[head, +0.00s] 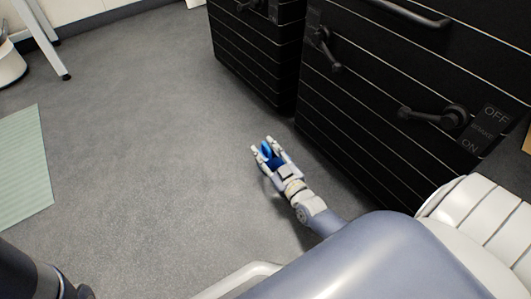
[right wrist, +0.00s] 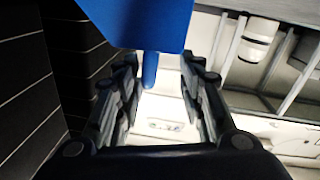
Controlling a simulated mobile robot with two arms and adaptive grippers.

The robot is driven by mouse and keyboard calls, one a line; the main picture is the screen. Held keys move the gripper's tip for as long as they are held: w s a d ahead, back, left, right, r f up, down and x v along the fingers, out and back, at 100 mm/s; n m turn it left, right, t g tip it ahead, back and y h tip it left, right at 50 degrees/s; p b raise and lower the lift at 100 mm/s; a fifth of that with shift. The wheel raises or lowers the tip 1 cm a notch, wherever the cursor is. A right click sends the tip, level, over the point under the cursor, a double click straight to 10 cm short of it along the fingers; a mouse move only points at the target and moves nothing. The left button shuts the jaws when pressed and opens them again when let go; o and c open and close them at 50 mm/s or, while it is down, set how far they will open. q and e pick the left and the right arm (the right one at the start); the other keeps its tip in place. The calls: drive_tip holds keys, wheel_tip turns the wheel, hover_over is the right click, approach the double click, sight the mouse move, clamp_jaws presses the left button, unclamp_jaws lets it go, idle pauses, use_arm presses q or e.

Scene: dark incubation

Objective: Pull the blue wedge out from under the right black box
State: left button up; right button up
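The blue wedge (head: 267,150) is at my right gripper (head: 263,145), low over the floor in front of the black boxes. In the head view it shows between the fingers and is clear of the right black box (head: 335,125). In the right wrist view the wedge's broad blue body (right wrist: 140,18) fills the top middle, and a narrow blue part hangs down between the fingertips (right wrist: 157,65). The fingers stand apart on both sides of that part, with gaps showing. I cannot tell whether the wedge touches the floor. My left gripper is out of view.
Another black box (head: 245,60) stands to the left of the right one, with a narrow gap between. Handles (head: 435,115) stick out from the right box's front. A pale green mat (head: 22,165) lies at the left. The grey floor (head: 150,160) between is clear.

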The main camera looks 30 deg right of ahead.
drive_tip(key=s, duration=0.5)
drive_tip(key=s+f, duration=0.1)
drive_tip(key=s, duration=0.1)
drive_tip(key=shift+s+a, duration=0.15)
drive_tip(key=shift+a, duration=0.25)
drive_tip(key=shift+s+d+r, duration=0.15)
drive_tip(key=shift+s+d, duration=0.05)
drive_tip(key=shift+s, duration=0.2)
